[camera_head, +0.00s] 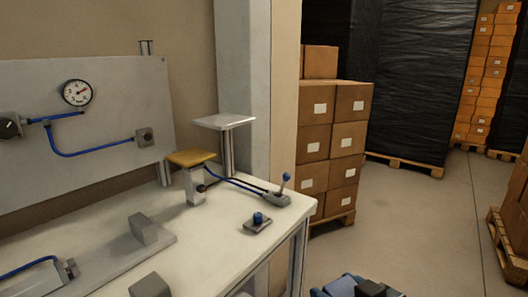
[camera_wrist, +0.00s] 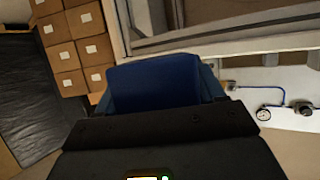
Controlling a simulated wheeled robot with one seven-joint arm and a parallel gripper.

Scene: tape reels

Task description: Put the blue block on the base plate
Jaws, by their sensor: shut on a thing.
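The blue block (camera_wrist: 155,82) fills the middle of the wrist view, held between the jaws of my gripper (camera_wrist: 158,95). In the head view my gripper (camera_head: 350,285) shows only partly at the bottom edge, right of the table and over the floor side. A flat grey plate (camera_head: 105,268) with a grey block (camera_head: 143,229) standing on it lies on the white table, and looks like the base plate. The plate is cut off by the lower left of the head view. My gripper is well apart from it.
The white table (camera_head: 215,245) carries a yellow-topped press (camera_head: 192,160), a lever (camera_head: 283,190) and a blue button box (camera_head: 258,222) near its right edge. A gauge panel (camera_head: 100,115) stands behind. Stacked cartons (camera_head: 335,140) stand beyond. The floor (camera_head: 430,220) at right is open.

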